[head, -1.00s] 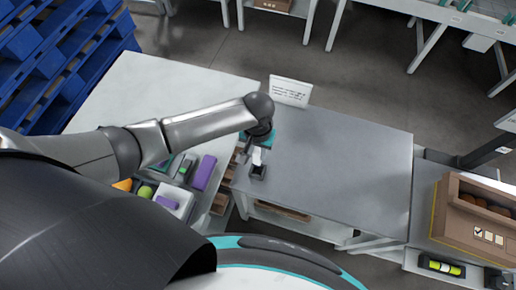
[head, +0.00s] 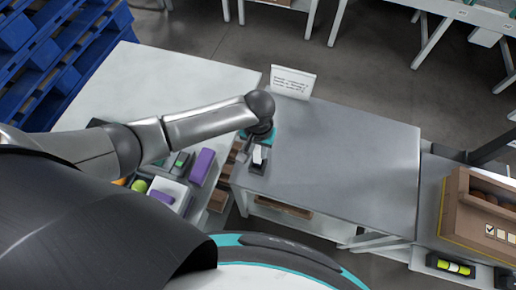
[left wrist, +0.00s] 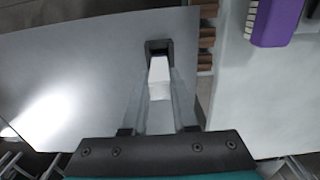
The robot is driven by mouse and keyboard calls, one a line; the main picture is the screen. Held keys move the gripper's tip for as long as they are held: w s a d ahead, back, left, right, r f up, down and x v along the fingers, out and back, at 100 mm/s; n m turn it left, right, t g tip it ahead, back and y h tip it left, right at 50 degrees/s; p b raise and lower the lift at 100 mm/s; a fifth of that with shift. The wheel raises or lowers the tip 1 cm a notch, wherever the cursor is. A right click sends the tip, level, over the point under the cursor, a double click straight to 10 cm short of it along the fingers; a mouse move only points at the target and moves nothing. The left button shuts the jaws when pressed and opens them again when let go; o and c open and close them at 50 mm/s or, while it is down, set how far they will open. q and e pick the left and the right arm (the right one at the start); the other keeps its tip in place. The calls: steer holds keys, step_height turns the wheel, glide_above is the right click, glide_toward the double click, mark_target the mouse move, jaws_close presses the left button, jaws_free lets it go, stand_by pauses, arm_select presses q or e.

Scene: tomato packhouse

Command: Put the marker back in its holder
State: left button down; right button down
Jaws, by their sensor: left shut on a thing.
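The marker, a short white stick (left wrist: 159,80), is between the fingers of my left gripper (left wrist: 158,88), which is shut on it. In the head view the white marker (head: 257,154) shows below my left wrist, with the left gripper (head: 254,150) around it. The holder is a small dark square cup (left wrist: 158,45) on the grey table; it also shows in the head view (head: 257,169). The marker's far end lines up with the holder's mouth; I cannot tell whether it is inside. My right gripper is out of view.
The grey table (head: 340,150) is mostly bare, with a white sign (head: 292,82) at its back edge. A white table to the left holds a purple block (head: 202,167) and other small items. A cardboard box (head: 480,215) stands at the right.

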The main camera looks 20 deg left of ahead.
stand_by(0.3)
arm_select(q)
steer(key=shift+f, duration=0.4)
steer(key=shift+f+b, duration=0.85)
steer(key=shift+f, duration=0.55)
steer(key=c, duration=0.6)
jaws_free()
steer(key=c, duration=0.3)
step_height(320, 180, up, 7)
steer(key=p, duration=0.8)
steer(key=shift+r, duration=0.1)
